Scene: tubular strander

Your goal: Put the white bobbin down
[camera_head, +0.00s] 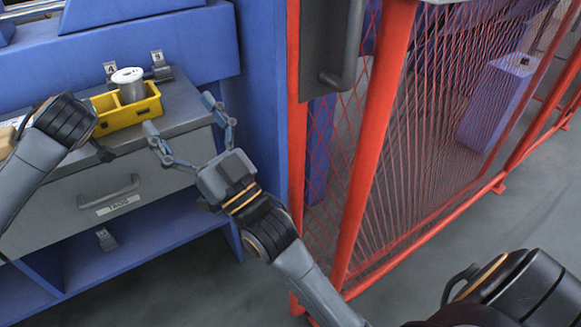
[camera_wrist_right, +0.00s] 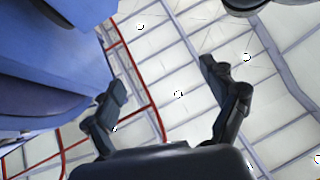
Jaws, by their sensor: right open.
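The white bobbin (camera_head: 129,78) has a white top flange and grey winding. It stands upright at the yellow tray (camera_head: 125,118) on the grey cabinet top and appears to sit inside it; its lower end is hidden. My right gripper (camera_head: 181,114) is open and empty, right of the tray and apart from the bobbin. Its spread fingers also show in the right wrist view (camera_wrist_right: 163,79), with nothing between them. My left arm comes in at the left of the tray.
Behind the bobbin, small labelled holders (camera_head: 160,68) stand on the cabinet top. A drawer (camera_head: 115,205) with a handle is below. A blue post (camera_head: 262,110) and a red mesh guard (camera_head: 410,140) rise to the right of my right gripper.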

